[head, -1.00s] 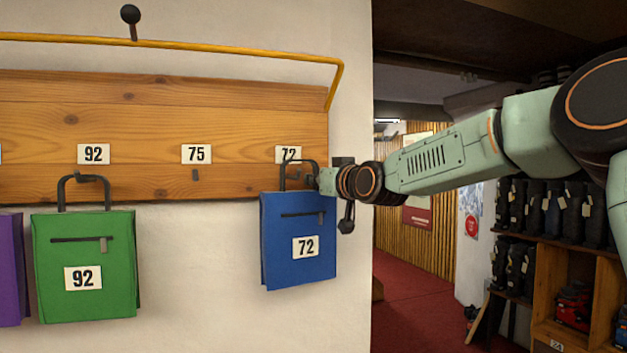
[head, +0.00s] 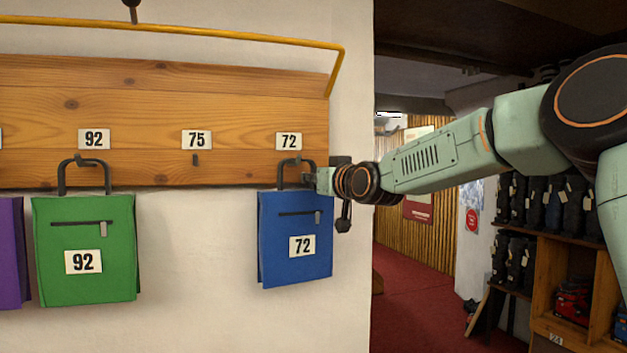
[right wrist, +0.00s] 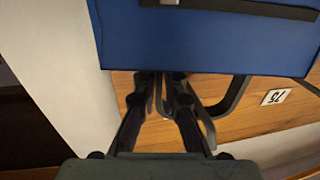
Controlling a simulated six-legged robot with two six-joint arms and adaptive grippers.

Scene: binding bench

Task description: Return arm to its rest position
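My right gripper (head: 312,181) is at the right side of the handle (head: 283,178) of a blue bag marked 72 (head: 295,265). The bag hangs level below the 72 label (head: 289,141) on the wooden board, and its handle appears to be over the hook there. In the right wrist view, the two fingers (right wrist: 160,82) stand apart, with part of the dark handle (right wrist: 232,98) between or just beyond them; contact cannot be told. The blue bag (right wrist: 200,45) fills the top of that view. My left gripper is out of view.
A green bag marked 92 (head: 85,285) and a purple bag (head: 10,255) hang to the left. A yellow rail (head: 180,31) runs above the board. Boot shelves (head: 545,262) stand at the right, beyond red carpet.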

